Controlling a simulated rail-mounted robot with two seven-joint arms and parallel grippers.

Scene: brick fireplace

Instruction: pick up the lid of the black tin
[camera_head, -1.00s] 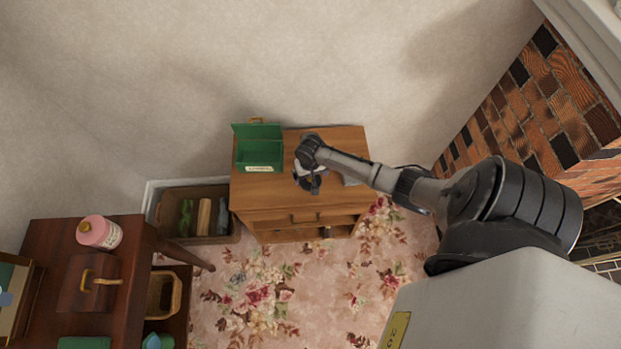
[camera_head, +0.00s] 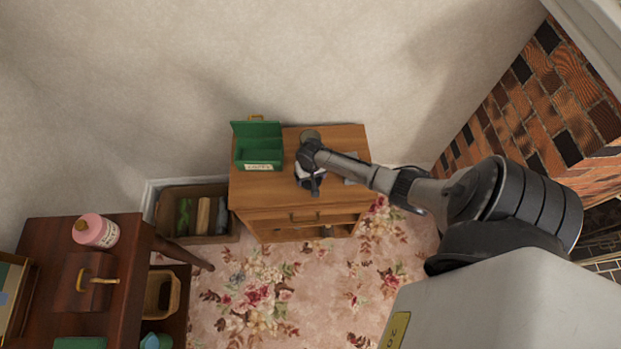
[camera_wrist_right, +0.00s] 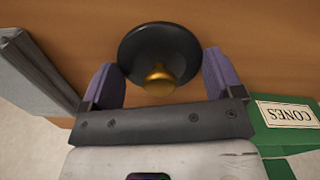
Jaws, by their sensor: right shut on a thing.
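The black lid (camera_wrist_right: 160,55) shows in the right wrist view as a round dark disc with a gold knob (camera_wrist_right: 159,82). My right gripper (camera_wrist_right: 162,75) has its two purple-grey fingers on either side of it and is shut on it. In the head view my right gripper (camera_head: 309,180) is over the front middle of the small wooden cabinet (camera_head: 330,195). The tin's body cannot be made out, and I cannot tell whether the lid is clear of it. My left gripper is not in view.
An open green box (camera_head: 258,157), labelled CONES in the wrist view (camera_wrist_right: 275,140), stands left of the gripper on the cabinet. A grey object (camera_wrist_right: 38,75) lies on the other side. A crate (camera_head: 160,215) and a dark table (camera_head: 45,235) with a pink bottle (camera_head: 97,231) are at left.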

